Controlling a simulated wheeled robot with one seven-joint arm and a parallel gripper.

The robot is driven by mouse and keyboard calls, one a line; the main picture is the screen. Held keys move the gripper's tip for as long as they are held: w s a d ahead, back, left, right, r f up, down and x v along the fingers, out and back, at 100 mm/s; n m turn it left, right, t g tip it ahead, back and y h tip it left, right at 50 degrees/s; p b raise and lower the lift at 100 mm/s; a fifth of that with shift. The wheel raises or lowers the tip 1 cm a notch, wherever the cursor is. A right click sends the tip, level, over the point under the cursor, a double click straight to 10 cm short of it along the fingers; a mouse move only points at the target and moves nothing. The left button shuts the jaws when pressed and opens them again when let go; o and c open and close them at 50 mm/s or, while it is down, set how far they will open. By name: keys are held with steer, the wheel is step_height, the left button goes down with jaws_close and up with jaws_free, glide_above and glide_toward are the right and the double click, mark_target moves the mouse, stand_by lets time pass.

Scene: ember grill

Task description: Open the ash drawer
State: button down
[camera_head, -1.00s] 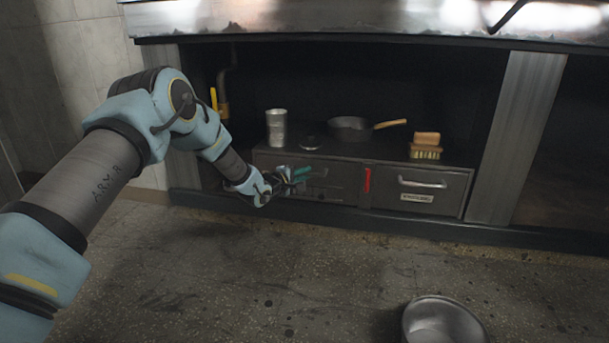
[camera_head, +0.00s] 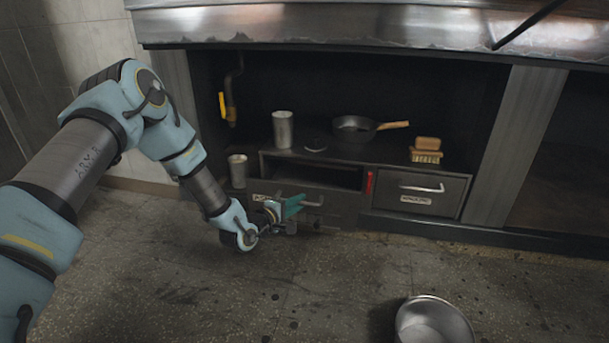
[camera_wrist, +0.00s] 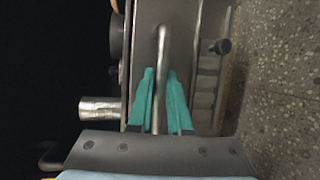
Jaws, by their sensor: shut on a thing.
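The left-hand drawer (camera_head: 342,208) of the low grey cabinet stands pulled out, with a dark gap above its front. I take it as the ash drawer; its label is partly hidden by my gripper. My gripper (camera_head: 300,204) is at the drawer front, its teal fingers on the drawer's metal bar handle (camera_head: 314,203). In the wrist view the handle (camera_wrist: 162,50) runs between the two teal fingers of my gripper (camera_wrist: 161,82), which are shut on it. How far the drawer is out is hard to judge.
A second drawer (camera_head: 420,194) at the right is shut. A red piece (camera_head: 369,183) sits between the drawers. A metal cup (camera_head: 283,129), a pan (camera_head: 354,128) and a brush (camera_head: 426,151) stand on the cabinet. Another cup (camera_head: 237,171) stands left. A metal bowl (camera_head: 434,322) is on the floor.

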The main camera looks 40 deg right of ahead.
steer(key=s+a+p, duration=0.3)
steer(key=s+a, duration=0.2)
steer(key=a, duration=0.4)
steer(key=shift+s, duration=0.3)
steer(key=c, duration=0.8)
jaws_free()
steer(key=shift+c, duration=0.2)
steer(key=p+v, duration=0.3)
steer(key=v, duration=0.7)
steer(key=shift+a, duration=0.35)
